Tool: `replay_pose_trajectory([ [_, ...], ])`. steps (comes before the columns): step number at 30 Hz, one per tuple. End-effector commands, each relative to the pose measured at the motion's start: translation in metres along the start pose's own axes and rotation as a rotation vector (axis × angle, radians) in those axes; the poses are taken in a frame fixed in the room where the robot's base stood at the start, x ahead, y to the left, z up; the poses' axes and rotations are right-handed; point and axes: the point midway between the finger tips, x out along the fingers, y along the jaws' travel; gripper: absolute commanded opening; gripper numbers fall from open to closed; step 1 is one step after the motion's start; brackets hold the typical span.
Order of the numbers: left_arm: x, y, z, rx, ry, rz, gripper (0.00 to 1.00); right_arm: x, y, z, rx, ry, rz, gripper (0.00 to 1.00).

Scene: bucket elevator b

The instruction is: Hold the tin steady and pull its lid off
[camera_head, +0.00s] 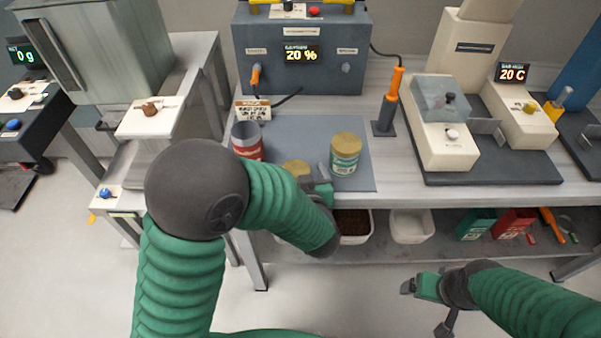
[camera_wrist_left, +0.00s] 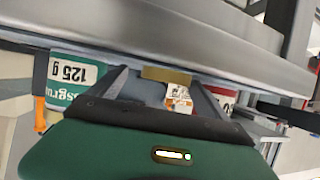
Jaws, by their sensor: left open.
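A tin with a green and white label and a gold lid (camera_head: 346,140) stands upright on the grey mat; its label shows upside down in the left wrist view (camera_wrist_left: 75,75). A red-labelled tin (camera_head: 247,143), apparently open with a dark inside, stands at the mat's left; part of it shows in the left wrist view (camera_wrist_left: 225,97). A low gold disc (camera_head: 296,167), like a lid, lies between them, partly hidden by my arm. My left gripper (camera_head: 313,179) is open, with the gold disc (camera_wrist_left: 165,74) between its fingers in view. My right gripper (camera_head: 420,288) is low, away from the tins; its opening is unclear.
A control box (camera_head: 302,75) reading 20 % stands behind the mat (camera_head: 290,125), with a small sign (camera_head: 253,111). An orange-handled tool (camera_head: 391,95) stands right of the mat. White bins (camera_head: 411,227) and coloured boxes sit on the lower shelf.

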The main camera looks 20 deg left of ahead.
Motion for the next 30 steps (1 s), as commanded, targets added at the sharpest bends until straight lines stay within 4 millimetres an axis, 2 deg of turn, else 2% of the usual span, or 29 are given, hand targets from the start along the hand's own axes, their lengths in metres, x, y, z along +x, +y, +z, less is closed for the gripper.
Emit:
replay_pose_trajectory([
  [8,-0.005,0.000,-0.002,0.000,0.002,0.000,0.89,-0.002,0.000,-0.001,-0.001,0.000,0.000,0.86],
  [11,-0.021,0.001,-0.003,0.000,0.003,0.001,0.89,-0.006,0.000,-0.002,-0.001,0.000,0.000,0.86],
  [18,-0.083,0.002,-0.004,0.002,0.003,0.004,0.89,-0.021,0.000,-0.005,0.000,0.000,0.000,0.86],
  [21,-0.103,0.001,-0.003,0.002,0.003,0.003,0.89,-0.025,0.000,-0.006,0.000,0.000,0.000,0.86],
  [25,-0.117,0.001,-0.002,0.000,0.002,0.001,0.89,-0.027,0.000,-0.006,0.000,0.000,0.000,0.86],
  [30,-0.120,0.001,-0.002,-0.002,-0.002,0.005,0.89,-0.028,0.000,-0.007,0.000,0.000,0.000,0.86],
])
